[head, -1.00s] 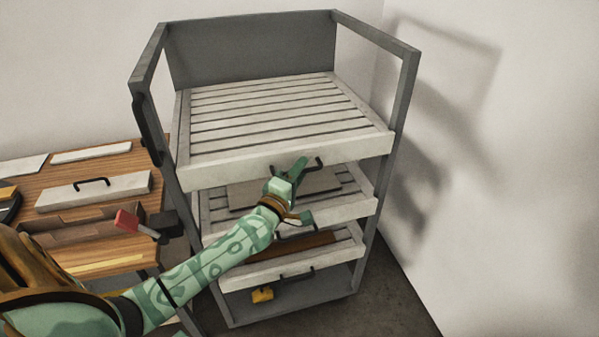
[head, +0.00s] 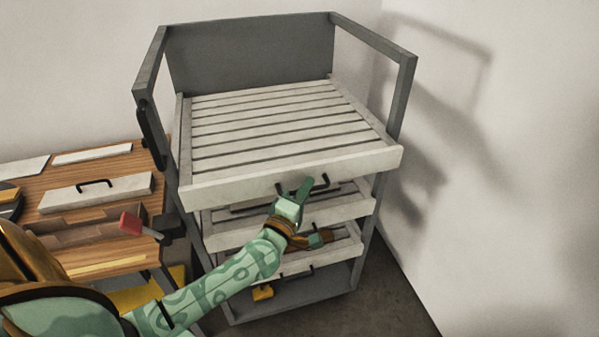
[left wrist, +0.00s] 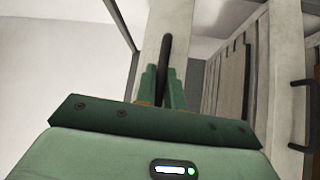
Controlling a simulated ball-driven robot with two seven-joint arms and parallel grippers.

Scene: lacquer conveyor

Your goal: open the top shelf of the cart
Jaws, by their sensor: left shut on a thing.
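The cart (head: 403,95) is a grey frame with several pale shelves that have black handles. Its top shelf (head: 225,188) has a slatted bed and is slid out towards me, its front edge jutting past the frame and over the lower shelves. My left gripper (head: 304,189) is at the middle of that front edge, shut on the black handle (head: 323,183). In the left wrist view the handle (left wrist: 166,52) stands between the green fingers (left wrist: 163,88), against the pale shelf front (left wrist: 153,38). My right gripper is not in view.
The middle shelf (head: 350,211) and a lower shelf (head: 335,256) sit below, partly hidden by my left arm. A yellow thing (head: 263,293) lies at the cart's bottom. A wooden bench (head: 118,165) stands left, with a red-ended tool (head: 131,224) nearby. A bare wall is right.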

